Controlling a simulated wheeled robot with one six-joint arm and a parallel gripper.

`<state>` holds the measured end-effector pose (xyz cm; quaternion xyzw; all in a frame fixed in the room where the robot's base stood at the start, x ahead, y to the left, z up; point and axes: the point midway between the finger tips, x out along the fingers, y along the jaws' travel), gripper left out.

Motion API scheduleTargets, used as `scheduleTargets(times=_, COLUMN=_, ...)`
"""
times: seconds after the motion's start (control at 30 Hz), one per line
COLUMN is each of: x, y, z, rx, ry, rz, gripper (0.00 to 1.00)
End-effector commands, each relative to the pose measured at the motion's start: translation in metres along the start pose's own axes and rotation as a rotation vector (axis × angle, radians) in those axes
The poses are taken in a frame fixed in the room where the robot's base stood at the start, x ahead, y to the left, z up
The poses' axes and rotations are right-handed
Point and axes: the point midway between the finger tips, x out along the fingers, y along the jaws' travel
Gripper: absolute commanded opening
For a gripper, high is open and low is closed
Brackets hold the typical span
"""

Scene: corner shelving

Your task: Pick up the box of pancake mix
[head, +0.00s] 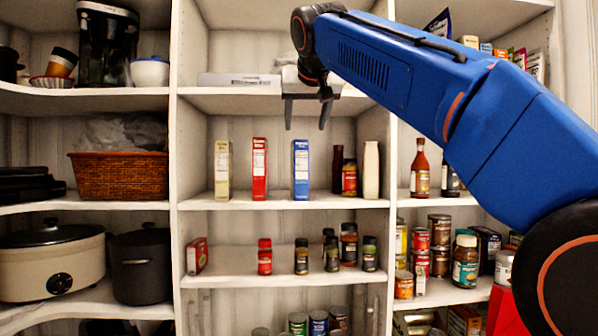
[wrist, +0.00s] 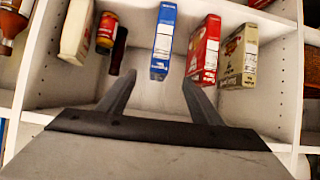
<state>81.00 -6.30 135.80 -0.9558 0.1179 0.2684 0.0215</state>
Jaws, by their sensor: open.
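Three upright boxes stand on the middle shelf: a beige box (head: 222,170), a red box (head: 259,169) and a blue box (head: 301,170). Their small labels are not readable, so I cannot tell which is pancake mix. My gripper (head: 306,118) is open and empty, pointing down above and in front of the blue box in the head view. In the wrist view, the blue box (wrist: 163,42) shows beyond the gap between my fingertips (wrist: 159,80). The red box (wrist: 205,50) and beige box (wrist: 239,57) are to its right there.
To the right of the blue box stand a dark bottle (head: 338,168), a red-labelled jar (head: 349,178) and a cream bottle (head: 371,170). The shelf above (head: 230,92) holds a flat white box (head: 238,79). A vertical divider (head: 391,160) bounds the bay. The shelf front is clear.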

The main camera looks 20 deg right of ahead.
Motion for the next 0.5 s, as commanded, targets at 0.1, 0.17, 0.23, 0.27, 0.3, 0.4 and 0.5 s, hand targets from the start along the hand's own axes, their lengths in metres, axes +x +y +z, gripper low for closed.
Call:
scheduleTargets(times=0.1, x=-0.005, y=-0.003, z=-0.023, rx=0.020, ry=0.031, rz=0.006, gripper=0.59)
scheduleTargets(times=0.17, x=-0.007, y=-0.004, z=-0.029, rx=0.026, ry=0.039, rz=0.008, gripper=0.59)
scheduleTargets(times=0.23, x=-0.005, y=-0.004, z=-0.032, rx=0.030, ry=0.043, rz=0.009, gripper=0.59)
scheduleTargets(times=0.27, x=-0.003, y=-0.004, z=-0.033, rx=0.031, ry=0.044, rz=0.010, gripper=0.59)
scheduleTargets(times=0.3, x=0.001, y=-0.004, z=-0.033, rx=0.031, ry=0.044, rz=0.010, gripper=0.59)
scheduleTargets(times=0.4, x=0.016, y=-0.003, z=-0.034, rx=0.031, ry=0.043, rz=0.011, gripper=0.59)
scheduleTargets(times=0.5, x=0.034, y=-0.003, z=-0.034, rx=0.031, ry=0.042, rz=0.011, gripper=0.59)
